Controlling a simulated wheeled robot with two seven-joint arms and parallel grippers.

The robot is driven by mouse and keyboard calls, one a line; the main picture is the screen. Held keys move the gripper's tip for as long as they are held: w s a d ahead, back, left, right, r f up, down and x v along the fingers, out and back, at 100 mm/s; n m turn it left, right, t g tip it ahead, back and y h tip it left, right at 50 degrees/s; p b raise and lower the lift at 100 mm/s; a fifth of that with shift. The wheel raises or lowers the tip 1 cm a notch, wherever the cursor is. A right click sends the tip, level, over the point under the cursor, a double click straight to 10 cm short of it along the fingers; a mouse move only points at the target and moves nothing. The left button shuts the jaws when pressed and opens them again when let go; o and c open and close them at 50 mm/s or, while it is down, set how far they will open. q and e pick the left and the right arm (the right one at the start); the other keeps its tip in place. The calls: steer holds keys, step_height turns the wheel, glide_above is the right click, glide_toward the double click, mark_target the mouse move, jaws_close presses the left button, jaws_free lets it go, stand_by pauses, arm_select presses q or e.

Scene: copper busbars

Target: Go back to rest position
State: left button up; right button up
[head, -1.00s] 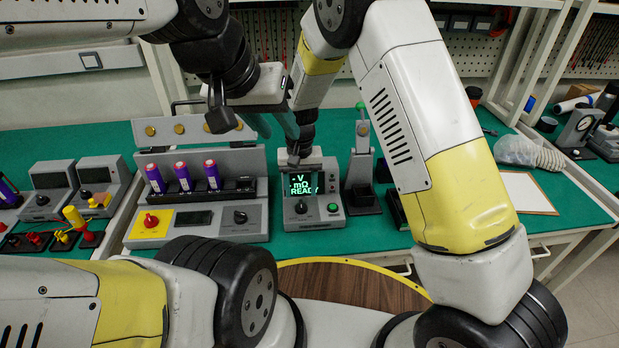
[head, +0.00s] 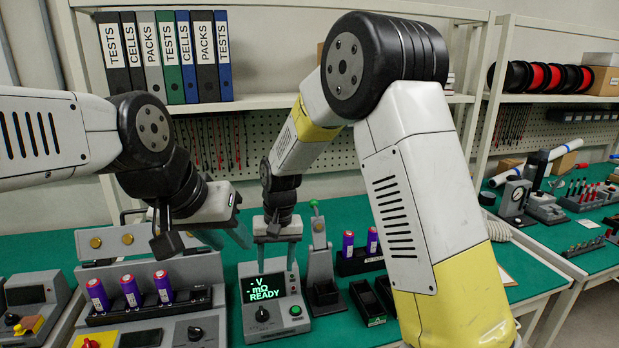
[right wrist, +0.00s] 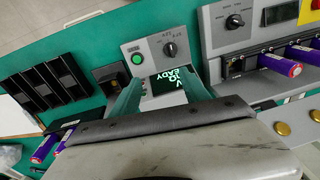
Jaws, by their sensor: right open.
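My left gripper (head: 225,233) hangs in the air at the left in the head view, over the grey cell tester (head: 203,272). Its two teal fingers look apart, with nothing seen between them. My right gripper (head: 278,258) points down just above and behind the grey meter (head: 280,315), whose screen reads "READY". In the right wrist view its teal fingers (right wrist: 160,92) are wide apart, with the meter screen (right wrist: 172,82) showing between them and nothing held. I cannot tell whether the fingertips touch the meter.
Several purple cells (head: 130,290) stand in the tester. A grey press stand (head: 320,265) with a green knob stands close to the right of the meter. Black bins (head: 367,300) lie further right. A shelf with binders (head: 160,55) rises behind.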

steer(key=s+d+r+t+y, duration=0.1)
steer(key=s+d+r+t, duration=0.15)
steer(key=d+r, duration=0.75)
steer(key=s+d+r+m+t, duration=0.1)
steer(key=s+d+r, duration=0.4)
steer(key=s+d, duration=0.2)
steer(key=s+d+r+m+t, duration=0.1)
steer(key=s+d+r+t, duration=0.1)
steer(key=s+d+r, duration=0.3)
steer(key=s+d, duration=0.2)
steer(key=s, duration=0.2)
